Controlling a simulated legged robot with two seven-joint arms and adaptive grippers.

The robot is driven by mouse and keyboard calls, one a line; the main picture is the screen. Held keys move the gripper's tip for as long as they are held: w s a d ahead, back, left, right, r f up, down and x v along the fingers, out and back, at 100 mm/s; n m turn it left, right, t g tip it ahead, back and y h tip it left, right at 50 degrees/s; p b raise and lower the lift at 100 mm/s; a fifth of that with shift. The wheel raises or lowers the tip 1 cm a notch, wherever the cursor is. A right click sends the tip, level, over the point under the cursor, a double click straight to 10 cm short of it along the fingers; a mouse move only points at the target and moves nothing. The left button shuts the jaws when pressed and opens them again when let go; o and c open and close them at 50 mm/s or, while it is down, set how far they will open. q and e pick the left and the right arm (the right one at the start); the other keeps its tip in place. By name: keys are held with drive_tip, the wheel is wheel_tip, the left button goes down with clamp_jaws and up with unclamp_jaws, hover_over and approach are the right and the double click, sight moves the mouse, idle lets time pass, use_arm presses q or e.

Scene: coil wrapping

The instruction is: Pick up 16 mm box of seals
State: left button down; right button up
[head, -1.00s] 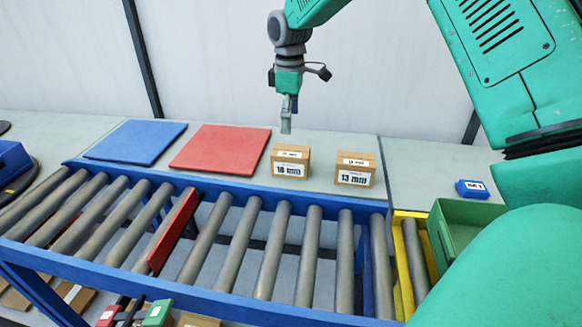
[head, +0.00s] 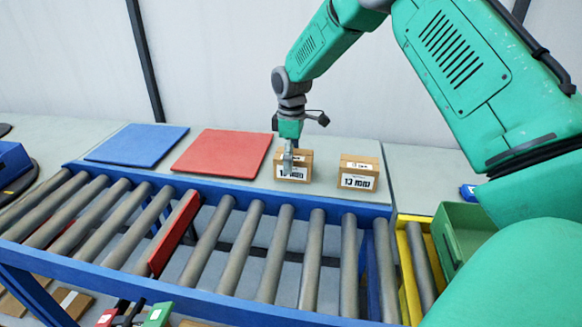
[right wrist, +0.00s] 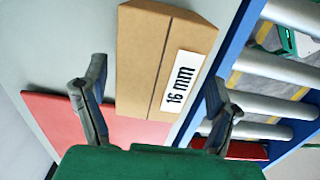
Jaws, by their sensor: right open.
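The 16 mm box of seals (head: 293,166) is a brown carton with a white label, on the grey table behind the roller conveyor. In the right wrist view the carton (right wrist: 150,65) reads "16 mm" and lies between and just beyond the two fingers. My right gripper (head: 288,165) is open and points down at the box, covering part of its label in the head view. In the right wrist view the fingers of my gripper (right wrist: 160,110) are spread on either side of it, and I cannot tell whether they touch it. My left gripper is not in view.
A second carton labelled 13 mm (head: 358,173) stands to the right, with a gap. A red mat (head: 222,152) and a blue mat (head: 137,144) lie to the left. The roller conveyor's blue rail (head: 230,184) runs in front. A green bin (head: 457,225) stands at right.

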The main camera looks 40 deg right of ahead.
drive_tip(key=shift+s+d+f, duration=0.1)
drive_tip(key=shift+d+f, duration=0.05)
drive_tip(key=shift+d, duration=0.35)
drive_tip(key=c, duration=1.8)
